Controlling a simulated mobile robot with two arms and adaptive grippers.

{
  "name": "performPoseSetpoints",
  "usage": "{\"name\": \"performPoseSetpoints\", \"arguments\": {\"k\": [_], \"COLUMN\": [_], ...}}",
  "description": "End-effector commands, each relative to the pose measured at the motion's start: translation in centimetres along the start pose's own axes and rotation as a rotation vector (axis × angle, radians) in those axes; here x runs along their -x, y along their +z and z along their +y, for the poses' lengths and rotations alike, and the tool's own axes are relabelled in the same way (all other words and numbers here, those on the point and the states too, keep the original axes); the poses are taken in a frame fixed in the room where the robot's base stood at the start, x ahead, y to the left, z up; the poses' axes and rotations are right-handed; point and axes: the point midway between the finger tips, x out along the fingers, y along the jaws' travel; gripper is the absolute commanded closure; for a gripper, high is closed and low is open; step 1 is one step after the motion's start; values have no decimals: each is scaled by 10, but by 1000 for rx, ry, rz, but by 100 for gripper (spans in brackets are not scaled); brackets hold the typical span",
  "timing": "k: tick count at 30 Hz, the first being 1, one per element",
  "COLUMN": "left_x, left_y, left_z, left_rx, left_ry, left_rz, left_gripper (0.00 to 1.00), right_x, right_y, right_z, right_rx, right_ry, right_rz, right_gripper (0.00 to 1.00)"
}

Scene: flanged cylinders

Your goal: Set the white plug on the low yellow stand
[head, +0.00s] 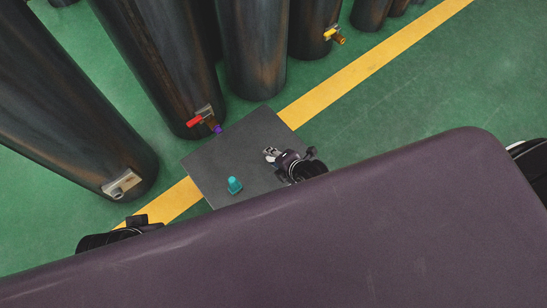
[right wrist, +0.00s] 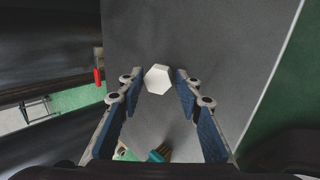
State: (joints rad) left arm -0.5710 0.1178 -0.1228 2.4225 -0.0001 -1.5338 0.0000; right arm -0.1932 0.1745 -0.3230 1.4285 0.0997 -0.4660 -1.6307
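The white plug, a small hexagonal piece, shows in the right wrist view (right wrist: 158,78) between the fingertips of my right gripper (right wrist: 159,77). A narrow gap shows on each side of it, so the fingers are open around it. I cannot make out a low yellow stand in either view.
A teal piece (head: 234,185) stands on the dark grey square top (head: 222,158), left of my right gripper; it also shows in the right wrist view (right wrist: 158,156). Tall dark cylinders (head: 160,60) with valves stand behind. A yellow floor stripe (head: 375,60) crosses the green floor.

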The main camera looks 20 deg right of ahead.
Motion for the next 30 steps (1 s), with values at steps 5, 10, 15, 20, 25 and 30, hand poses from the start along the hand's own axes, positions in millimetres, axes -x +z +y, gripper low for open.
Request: {"name": "performPoseSetpoints", "arguments": {"k": [5, 10, 15, 20, 25, 30], "left_x": [-2, -3, -3, -3, -3, -3], "left_y": [3, 3, 2, 2, 2, 2], "left_z": [0, 0, 0, 0, 0, 0], "left_rx": [0, -1, -2, -1, -1, -1], "left_ry": [0, -1, -1, -1, -1, 0], "left_rz": [-8, -9, -6, -6, -6, -6], "left_gripper": [60, 60, 60, 60, 60, 60], "right_x": [0, 0, 6, 25, 55, 85], "right_y": [0, 0, 0, 0, 0, 0], "right_z": [-2, -4, -4, -3, -3, -3], "right_rx": [0, 0, 2, 2, 4, 2], "right_ry": [-5, -7, -8, -5, -4, -5], "right_rz": [0, 0, 0, 1, 0, 1], "right_gripper": [53, 53, 53, 53, 53, 53]}}
